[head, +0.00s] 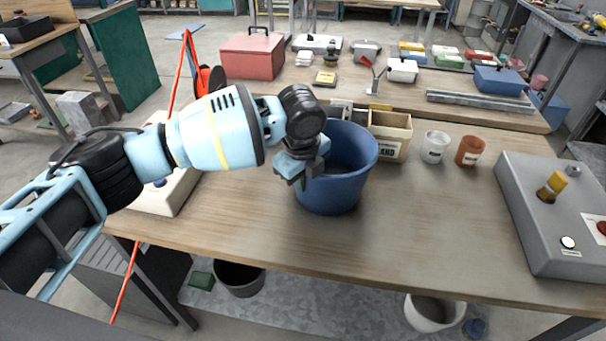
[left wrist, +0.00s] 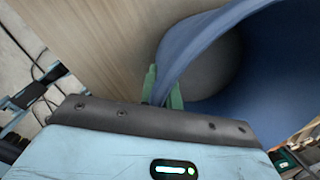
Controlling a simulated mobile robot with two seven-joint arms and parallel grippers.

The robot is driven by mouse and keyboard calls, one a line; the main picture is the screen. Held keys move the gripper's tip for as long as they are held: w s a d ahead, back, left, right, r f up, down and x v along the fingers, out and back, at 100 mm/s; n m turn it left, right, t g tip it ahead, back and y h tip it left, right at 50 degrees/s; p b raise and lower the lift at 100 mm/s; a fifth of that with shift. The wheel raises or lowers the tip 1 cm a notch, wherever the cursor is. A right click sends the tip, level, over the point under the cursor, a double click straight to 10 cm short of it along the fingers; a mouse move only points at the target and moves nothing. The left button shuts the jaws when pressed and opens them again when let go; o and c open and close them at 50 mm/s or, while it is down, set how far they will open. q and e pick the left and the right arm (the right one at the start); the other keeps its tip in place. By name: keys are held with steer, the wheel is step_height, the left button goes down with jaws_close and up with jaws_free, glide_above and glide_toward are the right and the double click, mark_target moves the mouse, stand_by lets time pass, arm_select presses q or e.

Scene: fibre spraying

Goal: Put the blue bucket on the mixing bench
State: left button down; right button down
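The blue bucket (head: 345,180) is upright on the wooden bench top (head: 420,235), left of its middle; I see no clear gap under it. It looks empty inside. My left gripper (head: 300,178) is at the bucket's left rim. In the left wrist view the green fingers (left wrist: 163,90) sit close on either side of the bucket wall (left wrist: 210,45), one inside and one outside, and look shut on it. The contact itself is partly hidden. My right gripper is not in view.
A tan box (head: 391,142), a white cup (head: 434,147) and a brown cup (head: 470,151) stand right of the bucket. A grey control box (head: 545,225) fills the right end. Bench space between bucket and control box is clear. A dark bucket (head: 239,281) and a white bucket (head: 432,314) are below.

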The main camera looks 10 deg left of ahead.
arm_select(q)
steer(key=shift+r, duration=0.1)
steer(key=c, duration=1.6)
jaws_free()
steer(key=shift+c, duration=0.2)
steer(key=shift+f, duration=0.2)
steer(key=shift+r, duration=0.1)
step_height(320, 180, up, 12)
steer(key=s, duration=0.2)
steer(key=shift+p, duration=0.3)
